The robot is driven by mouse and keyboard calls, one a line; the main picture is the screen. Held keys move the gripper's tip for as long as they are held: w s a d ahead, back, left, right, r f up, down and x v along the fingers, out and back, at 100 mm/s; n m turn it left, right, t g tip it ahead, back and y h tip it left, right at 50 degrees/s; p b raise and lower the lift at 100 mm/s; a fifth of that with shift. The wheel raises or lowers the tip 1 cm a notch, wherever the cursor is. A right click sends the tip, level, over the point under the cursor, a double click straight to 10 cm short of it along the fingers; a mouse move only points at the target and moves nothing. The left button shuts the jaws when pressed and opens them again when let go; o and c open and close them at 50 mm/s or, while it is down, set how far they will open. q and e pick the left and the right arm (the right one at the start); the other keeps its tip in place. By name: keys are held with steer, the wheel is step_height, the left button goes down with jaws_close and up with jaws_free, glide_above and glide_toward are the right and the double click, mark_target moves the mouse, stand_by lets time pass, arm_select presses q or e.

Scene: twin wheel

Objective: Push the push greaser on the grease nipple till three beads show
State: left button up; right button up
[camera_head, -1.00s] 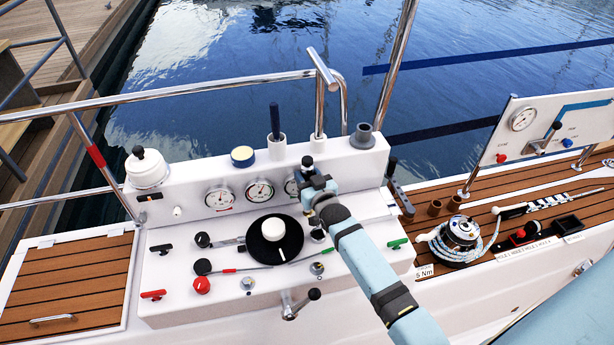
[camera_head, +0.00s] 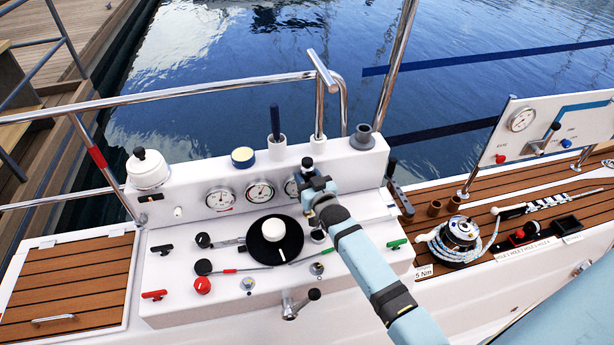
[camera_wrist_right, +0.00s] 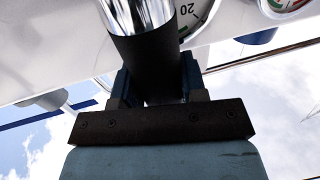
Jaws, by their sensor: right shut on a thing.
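My right gripper (camera_head: 314,184) reaches in from the lower right over the white console, beside the right-hand gauge. It is shut on the push greaser, whose dark top (camera_head: 307,162) shows just above the fingers. In the right wrist view the greaser is a black sleeve (camera_wrist_right: 148,62) with a shiny chrome part (camera_wrist_right: 146,14) beyond it, between the fingers of my right gripper (camera_wrist_right: 155,90). The grease nipple and any beads cannot be made out; the gripper and arm cover that part of the console. My left gripper is not in view.
A chrome rail (camera_head: 200,88) runs behind. A rope winch (camera_head: 460,235) and an upright panel (camera_head: 545,125) stand at right.

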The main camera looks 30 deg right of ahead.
mark_target(307, 159)
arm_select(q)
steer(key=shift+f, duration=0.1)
arm_select(e)
steer(key=shift+f, duration=0.2)
steer(key=shift+r, duration=0.2)
steer(key=shift+r+p, duration=0.75)
steer(key=shift+p, duration=0.2)
step_height(307, 159, up, 2)
steer(key=shift+r+p, duration=0.2)
steer(key=shift+p, duration=0.7)
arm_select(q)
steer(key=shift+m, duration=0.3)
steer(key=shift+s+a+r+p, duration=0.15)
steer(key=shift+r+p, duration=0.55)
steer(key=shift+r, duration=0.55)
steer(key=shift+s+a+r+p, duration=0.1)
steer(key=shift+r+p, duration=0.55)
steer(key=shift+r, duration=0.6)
arm_select(e)
steer(key=shift+r, duration=1.55)
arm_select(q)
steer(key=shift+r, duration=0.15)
arm_select(e)
steer(key=shift+r, duration=0.15)
